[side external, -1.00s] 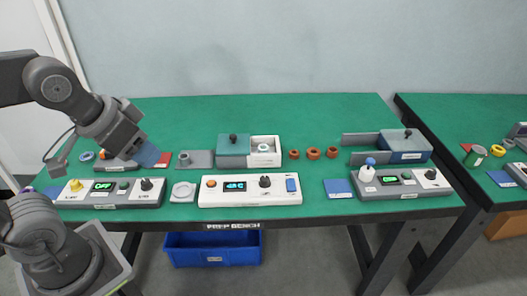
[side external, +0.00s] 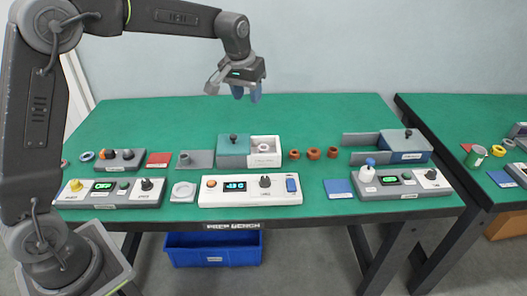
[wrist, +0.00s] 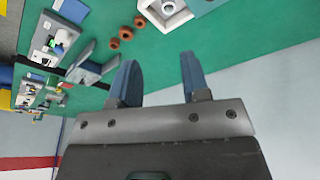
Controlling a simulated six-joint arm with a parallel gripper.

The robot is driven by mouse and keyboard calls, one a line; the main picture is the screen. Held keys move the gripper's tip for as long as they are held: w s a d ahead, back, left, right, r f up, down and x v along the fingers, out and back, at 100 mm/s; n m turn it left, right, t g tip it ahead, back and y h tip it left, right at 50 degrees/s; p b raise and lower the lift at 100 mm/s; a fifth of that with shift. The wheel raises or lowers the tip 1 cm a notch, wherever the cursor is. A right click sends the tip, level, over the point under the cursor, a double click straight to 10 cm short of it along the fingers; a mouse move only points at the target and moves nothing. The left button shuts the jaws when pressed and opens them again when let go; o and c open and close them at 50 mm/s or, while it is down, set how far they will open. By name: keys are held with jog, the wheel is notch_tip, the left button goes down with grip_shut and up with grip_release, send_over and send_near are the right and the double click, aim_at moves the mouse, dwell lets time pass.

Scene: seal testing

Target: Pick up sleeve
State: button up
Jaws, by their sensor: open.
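No part is labelled as the sleeve, so I cannot tell for certain which it is. A small pale ring-shaped part (side external: 264,147) sits in a white open tray (side external: 276,158). Three brown rings (side external: 313,153) lie on the green bench to the right of that tray. My gripper (side external: 246,97) is open and empty, high above the back of the bench. In the wrist view its two blue fingers (wrist: 158,65) are apart with only green bench between them. The white tray (wrist: 150,10) is cut off at the top of that view, with the brown rings (wrist: 126,33) beside it.
A teal box (side external: 232,152) adjoins the white tray. A grey plate with a short post (side external: 193,160) is to its left. Control units (side external: 250,192) line the front edge. A blue box with a lid (side external: 404,147) stands at right. The back of the bench (side external: 330,115) is clear.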

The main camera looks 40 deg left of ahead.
jog(key=n+g, duration=0.1)
send_near(263, 148)
jog(key=f, duration=0.1)
jog(key=d+f, duration=0.1)
jog(key=f, duration=0.1)
jog(key=shift+w+f, duration=0.15)
jog(key=shift+w+a+f, duration=0.1)
jog(key=shift+f, duration=1.3)
jog(key=shift+w+a+f, duration=0.1)
jog(key=shift+f, duration=1.3)
jog(key=shift+c, duration=0.2)
